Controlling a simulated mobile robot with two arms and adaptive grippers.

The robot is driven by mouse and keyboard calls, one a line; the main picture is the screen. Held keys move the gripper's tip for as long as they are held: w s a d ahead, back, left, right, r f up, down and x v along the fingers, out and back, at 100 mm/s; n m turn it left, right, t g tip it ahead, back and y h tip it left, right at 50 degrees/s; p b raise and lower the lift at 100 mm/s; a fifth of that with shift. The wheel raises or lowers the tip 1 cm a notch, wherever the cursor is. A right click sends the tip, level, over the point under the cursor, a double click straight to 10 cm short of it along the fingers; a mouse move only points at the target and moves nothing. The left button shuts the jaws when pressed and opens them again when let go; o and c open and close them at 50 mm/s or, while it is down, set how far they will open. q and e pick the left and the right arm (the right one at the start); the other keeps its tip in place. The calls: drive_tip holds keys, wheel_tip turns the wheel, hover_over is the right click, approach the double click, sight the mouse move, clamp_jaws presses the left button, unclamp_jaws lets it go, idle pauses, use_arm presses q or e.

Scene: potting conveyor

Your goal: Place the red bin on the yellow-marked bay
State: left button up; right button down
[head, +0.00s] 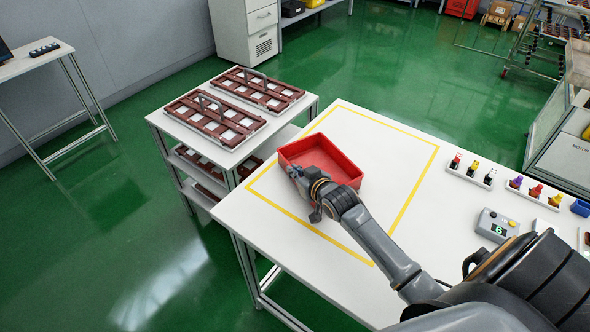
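The red bin (322,152) is an open, empty-looking tray at the left part of the white table. The yellow-marked bay (408,204) is a yellow outline on the table top. The bin appears mostly within the outline, and its left corner overlaps the left yellow line in the picture. I cannot tell whether its base rests flat on the table. My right gripper (298,178) is at the bin's near wall, seemingly touching it, and hides part of that wall. Its fingers are too small and covered to tell open from shut. My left gripper is not in view.
A trolley with brown racks (230,106) stands just left of the table. Small coloured parts in white holders (471,170) and a grey control box (497,225) sit on the table's right side. The bay's right part is clear.

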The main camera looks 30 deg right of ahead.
drive_tip(key=shift+f, duration=0.15)
drive_tip(key=c, duration=1.5)
unclamp_jaws()
drive_tip(key=shift+r, duration=0.25)
drive_tip(key=b+v, duration=0.1)
drive_tip(key=v, duration=1.1)
drive_tip(key=shift+f, duration=0.1)
